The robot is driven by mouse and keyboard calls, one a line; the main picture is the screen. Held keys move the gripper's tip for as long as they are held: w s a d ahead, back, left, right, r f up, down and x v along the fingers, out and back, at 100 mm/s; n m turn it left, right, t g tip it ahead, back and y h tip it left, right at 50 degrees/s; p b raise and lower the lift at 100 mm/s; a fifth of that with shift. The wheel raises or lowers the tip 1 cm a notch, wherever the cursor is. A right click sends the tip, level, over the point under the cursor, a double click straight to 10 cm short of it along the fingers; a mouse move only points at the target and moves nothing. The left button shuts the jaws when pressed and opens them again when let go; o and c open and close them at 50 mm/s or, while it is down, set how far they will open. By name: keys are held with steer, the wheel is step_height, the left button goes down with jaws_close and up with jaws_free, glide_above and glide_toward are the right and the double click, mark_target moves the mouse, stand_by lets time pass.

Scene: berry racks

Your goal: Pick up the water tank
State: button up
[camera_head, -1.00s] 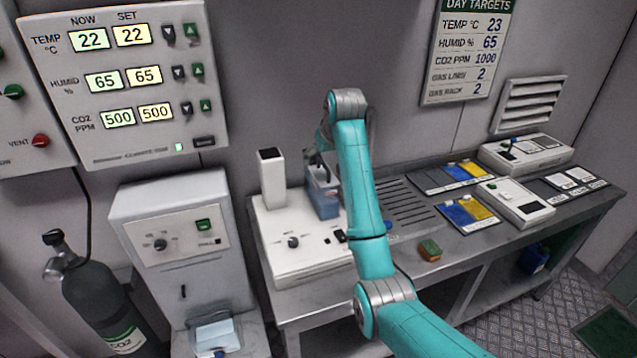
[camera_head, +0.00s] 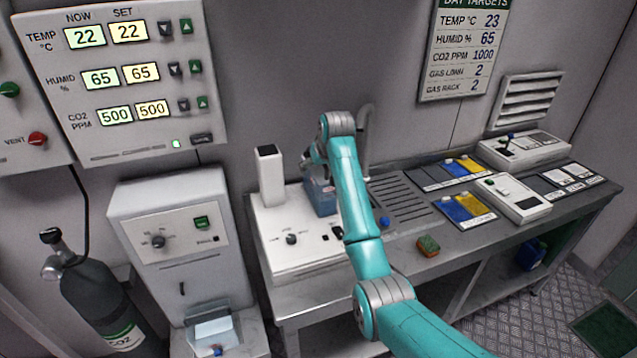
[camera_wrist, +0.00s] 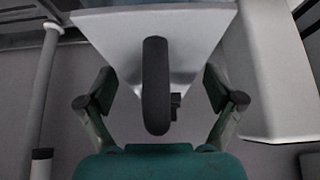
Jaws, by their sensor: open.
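The water tank (camera_head: 320,197) is a blue-grey box at the back of the white bench machine, right of its white column. My arm partly covers it. My gripper (camera_head: 316,166) is at the top of the tank. In the wrist view, a dark upright handle (camera_wrist: 155,60) stands between the two open fingers of my gripper (camera_wrist: 160,95), with a gap on each side. The pale body behind the handle (camera_wrist: 105,40) seems to be the tank.
The white machine (camera_head: 290,265) has a column (camera_head: 270,175) close left of the tank. A grey tap (camera_head: 366,135) rises behind my arm, beside a slotted drain (camera_head: 400,205). A sponge (camera_head: 428,246) lies on the bench (camera_head: 470,238). A white cabinet (camera_head: 170,200) stands left.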

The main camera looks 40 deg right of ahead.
steer(key=shift+r, duration=0.1)
jaws_close()
